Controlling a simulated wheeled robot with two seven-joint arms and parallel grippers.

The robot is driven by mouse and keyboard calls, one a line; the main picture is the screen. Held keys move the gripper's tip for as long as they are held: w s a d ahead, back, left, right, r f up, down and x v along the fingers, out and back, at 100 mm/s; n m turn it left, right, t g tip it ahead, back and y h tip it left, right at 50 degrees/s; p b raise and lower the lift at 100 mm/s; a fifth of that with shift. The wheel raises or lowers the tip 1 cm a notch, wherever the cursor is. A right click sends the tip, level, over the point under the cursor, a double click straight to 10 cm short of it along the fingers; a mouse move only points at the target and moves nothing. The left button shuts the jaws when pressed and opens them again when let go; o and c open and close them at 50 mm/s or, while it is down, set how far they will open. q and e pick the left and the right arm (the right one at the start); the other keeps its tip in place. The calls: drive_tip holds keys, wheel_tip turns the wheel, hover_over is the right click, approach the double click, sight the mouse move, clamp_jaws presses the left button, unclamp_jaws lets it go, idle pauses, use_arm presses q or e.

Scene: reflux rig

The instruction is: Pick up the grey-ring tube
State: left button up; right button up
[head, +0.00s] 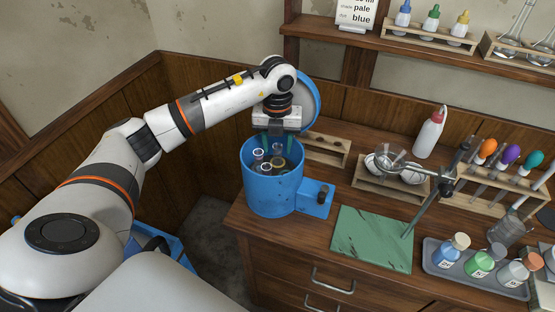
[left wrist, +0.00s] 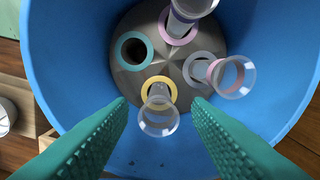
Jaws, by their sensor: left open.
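The grey-ring tube (left wrist: 231,78) is a clear tube leaning out of a grey-ringed hole in the rotor (left wrist: 135,80), right of centre in the left wrist view. The rotor sits inside a blue drum (head: 270,199). A yellow-ring tube (left wrist: 158,118) and a pink-ring tube (left wrist: 193,8) stand in other holes; the teal-ringed hole (left wrist: 134,51) is empty. My left gripper (head: 276,139) points down into the drum, also seen in the left wrist view (left wrist: 162,103). Its green fingers are open and empty, with the yellow-ring tube showing between them and the grey-ring tube beyond the right finger. My right gripper is not in view.
The drum's blue lid (head: 309,100) stands open behind my gripper. A green mat (head: 371,238), a clamp stand (head: 428,205) and a bottle tray (head: 474,272) are to the right.

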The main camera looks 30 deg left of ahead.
use_arm(q)
drive_tip(key=c, duration=0.8)
drive_tip(key=shift+c, duration=0.6)
wheel_tip(320, 180, up, 10)
drive_tip(key=b, duration=0.2)
